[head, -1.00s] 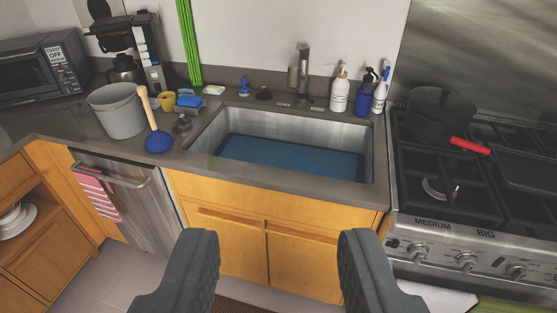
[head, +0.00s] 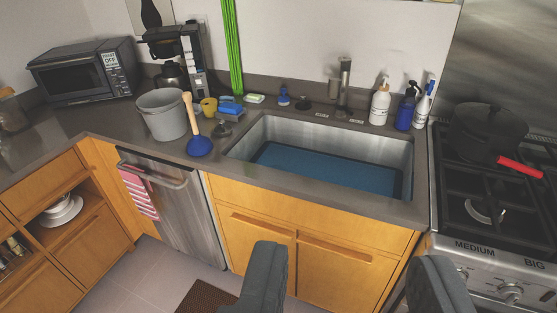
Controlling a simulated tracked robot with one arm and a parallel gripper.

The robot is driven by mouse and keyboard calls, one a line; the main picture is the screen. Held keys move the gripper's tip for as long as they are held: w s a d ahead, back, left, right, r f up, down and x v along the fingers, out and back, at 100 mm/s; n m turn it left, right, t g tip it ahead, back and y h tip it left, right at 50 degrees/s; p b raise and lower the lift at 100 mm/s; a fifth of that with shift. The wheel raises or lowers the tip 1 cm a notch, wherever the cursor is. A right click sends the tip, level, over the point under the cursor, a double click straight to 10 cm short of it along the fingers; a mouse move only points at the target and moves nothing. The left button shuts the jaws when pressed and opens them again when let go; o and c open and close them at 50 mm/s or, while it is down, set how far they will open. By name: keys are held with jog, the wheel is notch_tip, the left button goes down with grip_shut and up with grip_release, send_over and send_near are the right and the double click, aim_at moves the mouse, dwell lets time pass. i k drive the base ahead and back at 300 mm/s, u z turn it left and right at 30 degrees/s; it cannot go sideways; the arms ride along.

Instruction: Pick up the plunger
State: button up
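The plunger (head: 201,146) has a blue rubber cup and a light wooden handle. It stands cup down on the grey counter, just left of the sink, its handle tilted slightly left beside the grey bucket's right side. My gripper (head: 348,268) shows at the bottom of the picture, right of centre, as two dark grey fingers set wide apart. It is open, with nothing between the fingers. It is well below and to the right of the plunger in the picture, not touching it. The plunger is not hidden by anything.
A grey bucket (head: 163,116) stands close left of the plunger. A yellow cup (head: 208,106), a blue sponge (head: 231,107) and a dark stopper (head: 222,129) are close behind and right. The sink (head: 300,124) and stove (head: 490,205) lie right. Open floor (head: 135,283) lies front left.

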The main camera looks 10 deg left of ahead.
aim_at(198, 145)
jog(key=k, duration=1.2)
jog(key=u, duration=0.8)
jog(key=i, duration=1.35)
jog(key=u, duration=0.4)
jog(key=i, duration=1.5)
jog(key=z, duration=1.1)
jog(key=i, duration=0.85)
jog(key=z, duration=0.45)
jog(key=k, duration=0.75)
